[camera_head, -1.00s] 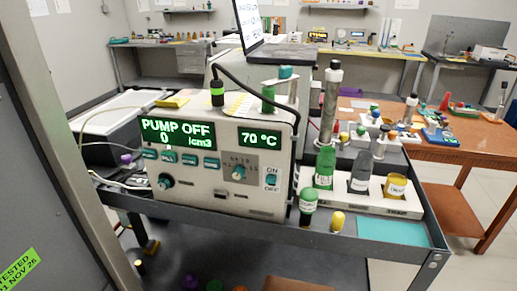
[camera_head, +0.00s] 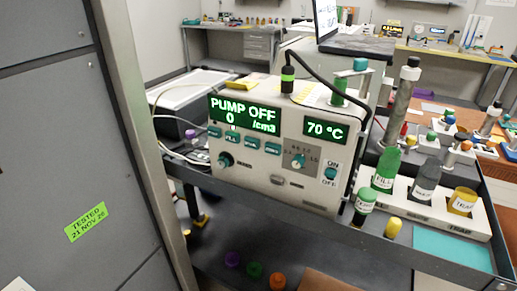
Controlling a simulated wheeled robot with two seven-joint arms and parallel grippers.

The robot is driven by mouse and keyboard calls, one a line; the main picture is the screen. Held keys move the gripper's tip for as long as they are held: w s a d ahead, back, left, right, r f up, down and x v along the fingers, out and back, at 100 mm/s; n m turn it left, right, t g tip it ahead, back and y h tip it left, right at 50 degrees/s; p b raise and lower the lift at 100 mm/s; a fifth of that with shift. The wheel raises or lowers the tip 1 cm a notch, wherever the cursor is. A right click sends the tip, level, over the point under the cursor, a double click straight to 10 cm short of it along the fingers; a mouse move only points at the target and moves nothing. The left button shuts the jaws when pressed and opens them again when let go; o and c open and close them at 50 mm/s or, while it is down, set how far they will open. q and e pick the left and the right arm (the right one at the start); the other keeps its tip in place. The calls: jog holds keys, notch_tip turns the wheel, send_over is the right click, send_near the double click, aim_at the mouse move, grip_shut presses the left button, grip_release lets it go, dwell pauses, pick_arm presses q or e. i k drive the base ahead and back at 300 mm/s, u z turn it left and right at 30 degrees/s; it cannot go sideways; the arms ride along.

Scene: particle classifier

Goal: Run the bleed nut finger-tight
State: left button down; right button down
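The classifier box (camera_head: 270,190) stands on the cart's top shelf and faces me. Its screens (camera_head: 245,113) read PUMP OFF, 0 /cm3 and 70 °C. A black fitting with a yellow-green band (camera_head: 287,77) sits on its top left, with a black hose from it. A green cylinder (camera_head: 338,92) under a teal knob stands at the top right. I cannot pick out which part is the bleed nut. Neither of my grippers is in view.
A white rack (camera_head: 405,203) holds green FILL, grey and yellow TRAP bottles. A green-capped bottle (camera_head: 364,206) and a yellow piece (camera_head: 393,228) stand near the shelf edge. Several coloured caps (camera_head: 254,269) lie low down. A grey cabinet (camera_head: 75,150) fills the left.

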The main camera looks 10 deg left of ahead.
aim_at(222, 163)
jog(key=u, duration=0.55)
jog(key=k, duration=1.3)
jog(key=u, duration=1.05)
jog(key=i, duration=1.5)
jog(key=z, duration=0.6)
